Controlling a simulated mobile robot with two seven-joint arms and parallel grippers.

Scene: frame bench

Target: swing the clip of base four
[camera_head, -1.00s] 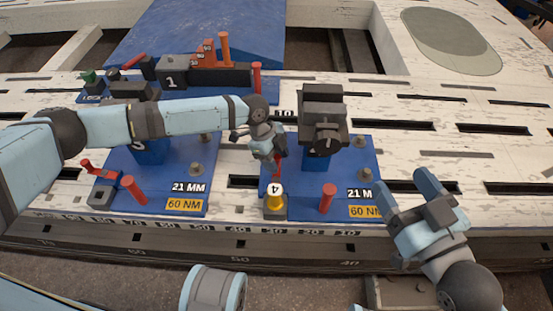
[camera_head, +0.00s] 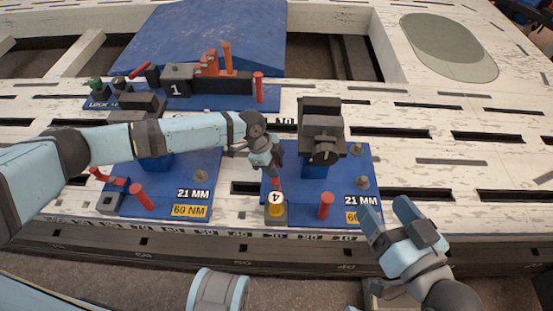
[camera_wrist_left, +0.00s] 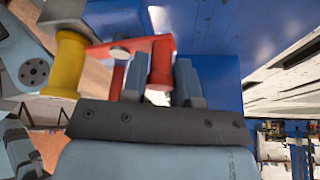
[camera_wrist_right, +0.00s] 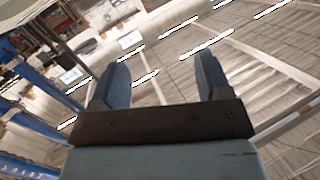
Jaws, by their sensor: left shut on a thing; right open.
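Base four is a blue plate (camera_head: 300,208) at the middle right of the bench. Near its front left corner stands a yellow pivot post (camera_head: 276,211) with a white "4" on top. Its clip is a red arm (camera_wrist_left: 108,49) with a red upright handle (camera_wrist_left: 160,66), reaching from the yellow post (camera_wrist_left: 66,65) in the left wrist view. My left gripper (camera_head: 274,172) is shut on that handle, a finger on each side, and partly hides the clip in the head view. My right gripper (camera_head: 388,213) is open and empty, in front of the base's right corner.
A dark block on a blue post (camera_head: 320,128) stands at the back of base four. A separate red peg (camera_head: 326,206) stands right of the pivot. A similar blue base (camera_head: 165,207) lies to the left, and base one (camera_head: 177,89) behind. Slotted bench on the right is clear.

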